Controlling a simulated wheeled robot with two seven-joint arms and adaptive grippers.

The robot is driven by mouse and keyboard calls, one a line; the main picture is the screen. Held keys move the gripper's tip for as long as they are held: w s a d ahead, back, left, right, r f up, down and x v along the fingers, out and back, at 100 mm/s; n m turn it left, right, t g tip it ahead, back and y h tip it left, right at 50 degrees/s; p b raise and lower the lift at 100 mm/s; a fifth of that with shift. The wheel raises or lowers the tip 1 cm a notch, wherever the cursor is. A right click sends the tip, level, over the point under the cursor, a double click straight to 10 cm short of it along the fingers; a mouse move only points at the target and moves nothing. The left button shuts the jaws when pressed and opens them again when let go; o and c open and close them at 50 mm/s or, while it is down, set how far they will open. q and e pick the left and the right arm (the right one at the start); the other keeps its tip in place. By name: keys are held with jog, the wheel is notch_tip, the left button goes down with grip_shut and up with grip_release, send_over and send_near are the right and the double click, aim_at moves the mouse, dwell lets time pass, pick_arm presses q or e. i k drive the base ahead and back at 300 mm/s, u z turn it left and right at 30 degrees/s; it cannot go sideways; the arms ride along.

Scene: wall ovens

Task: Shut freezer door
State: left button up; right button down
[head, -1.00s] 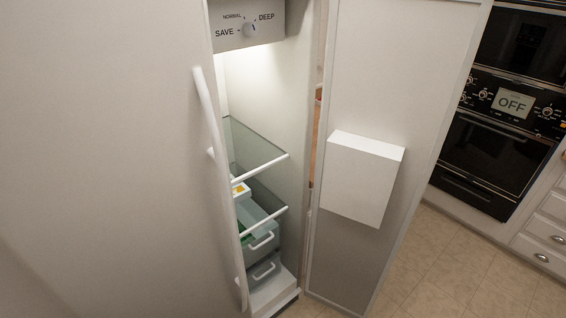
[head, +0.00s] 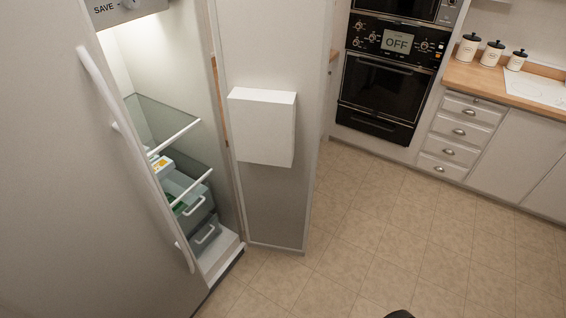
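The freezer door (head: 275,205) stands wide open to the right of the compartment, its inner side facing me. A white box-shaped bin (head: 263,128) sticks out from that inner side. The open compartment (head: 160,70) is lit and shows glass shelves, drawers and a small package (head: 161,166). The door's outer side and any handle on it are hidden. Neither my left nor my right gripper can be made out in the head view.
A closed door with a long white handle (head: 135,150) fills the left. Wall ovens (head: 385,85) and a drawer cabinet (head: 462,132) stand behind at the right. The tiled floor (head: 400,230) is largely clear. A small dark shape (head: 400,314) shows at the bottom edge; I cannot tell what it is.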

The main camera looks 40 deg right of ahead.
aim_at(271, 57)
jog(key=k, duration=0.7)
jog(key=z, duration=2)
jog(key=i, duration=4.1)
jog(key=u, duration=3.6)
jog(key=i, duration=0.5)
jog(key=u, duration=0.05)
